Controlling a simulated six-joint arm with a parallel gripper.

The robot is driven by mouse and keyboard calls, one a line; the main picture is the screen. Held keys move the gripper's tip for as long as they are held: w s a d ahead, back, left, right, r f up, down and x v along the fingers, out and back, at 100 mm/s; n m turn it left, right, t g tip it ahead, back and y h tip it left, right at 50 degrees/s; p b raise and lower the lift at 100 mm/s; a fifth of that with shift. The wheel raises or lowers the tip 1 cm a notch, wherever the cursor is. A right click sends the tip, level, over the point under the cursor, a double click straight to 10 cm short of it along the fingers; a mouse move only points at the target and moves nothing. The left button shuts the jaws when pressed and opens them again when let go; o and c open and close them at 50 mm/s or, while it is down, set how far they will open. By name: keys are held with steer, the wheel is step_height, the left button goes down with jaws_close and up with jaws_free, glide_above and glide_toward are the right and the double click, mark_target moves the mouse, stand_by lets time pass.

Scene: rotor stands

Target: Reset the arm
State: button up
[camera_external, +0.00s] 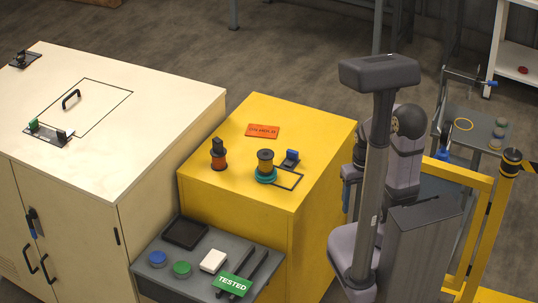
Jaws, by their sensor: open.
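My arm is at the right, folded close behind my grey column. My gripper (350,187) appears just left of the column, pointing down and partly hidden by it. It is open, with nothing seen in it, and is apart from the yellow cabinet (325,122). On the cabinet top stand an orange and black rotor stand (218,156) and a brown spool-like part (265,162) on a teal base (265,176). A small blue piece (291,156) on a dark base sits beside them, near a black outlined square. An orange label plate (263,131) lies behind them.
A cream cabinet (160,90) with a handled hatch stands left. A grey shelf (205,241) in front holds a black tray (186,232), blue and green discs, a white block and a green "TESTED" sign (233,284). A yellow rail (480,225) and small table (465,124) are right.

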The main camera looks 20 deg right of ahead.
step_height(320, 180, up, 9)
steer(key=p, duration=0.6)
steer(key=shift+f+p, duration=0.2)
steer(key=shift+p, duration=0.1)
stand_by(0.4)
